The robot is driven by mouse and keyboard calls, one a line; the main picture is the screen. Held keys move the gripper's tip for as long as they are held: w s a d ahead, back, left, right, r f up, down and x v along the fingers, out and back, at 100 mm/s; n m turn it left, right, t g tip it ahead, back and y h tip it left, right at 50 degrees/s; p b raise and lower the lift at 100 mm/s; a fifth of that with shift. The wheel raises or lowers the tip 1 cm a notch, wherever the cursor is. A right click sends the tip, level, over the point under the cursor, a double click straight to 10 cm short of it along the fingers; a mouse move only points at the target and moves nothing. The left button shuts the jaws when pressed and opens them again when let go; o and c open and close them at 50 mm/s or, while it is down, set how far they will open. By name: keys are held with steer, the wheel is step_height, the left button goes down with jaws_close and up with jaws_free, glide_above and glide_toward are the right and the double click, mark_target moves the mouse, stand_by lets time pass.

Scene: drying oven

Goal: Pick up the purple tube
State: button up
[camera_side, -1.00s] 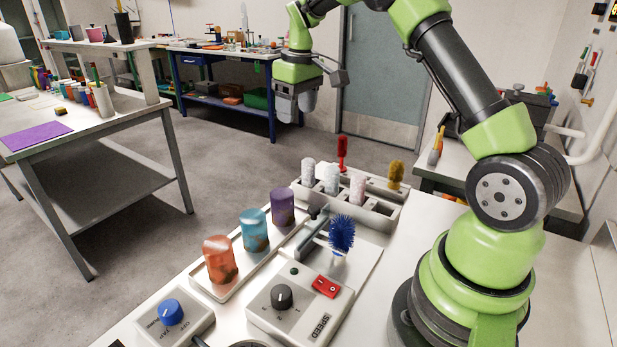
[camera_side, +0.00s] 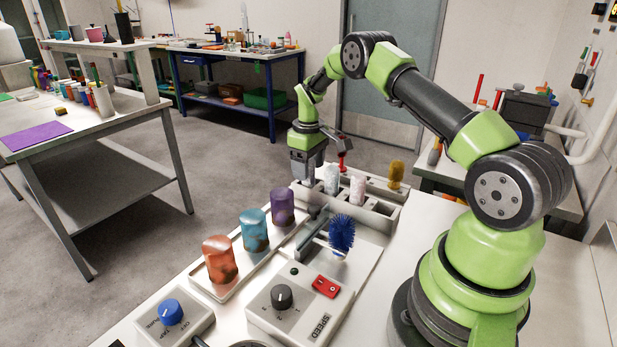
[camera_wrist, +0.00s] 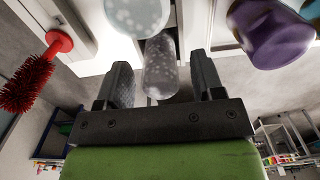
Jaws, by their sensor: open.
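The purple tube (camera_side: 282,207) stands upright at the far end of a white tray, behind the teal and orange ones. It also shows at the upper right of the wrist view (camera_wrist: 270,32), off to the side of my jaws. My gripper (camera_side: 307,174) is low over the far-left end of the white rack, behind and right of the purple tube and apart from it. In the wrist view my gripper (camera_wrist: 163,85) is open, with a clear speckled tube (camera_wrist: 161,68) between its two fingers. I cannot tell whether the fingers touch that tube.
The teal tube (camera_side: 254,231) and orange tube (camera_side: 220,260) stand in line with the purple one. The rack (camera_side: 385,212) holds white tubes, a red brush (camera_side: 342,160) and a yellow brush (camera_side: 396,173). A blue brush (camera_side: 342,233) stands near the speed control box (camera_side: 300,308).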

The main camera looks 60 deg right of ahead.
steer(key=shift+f, duration=0.7)
steer(key=c, duration=1)
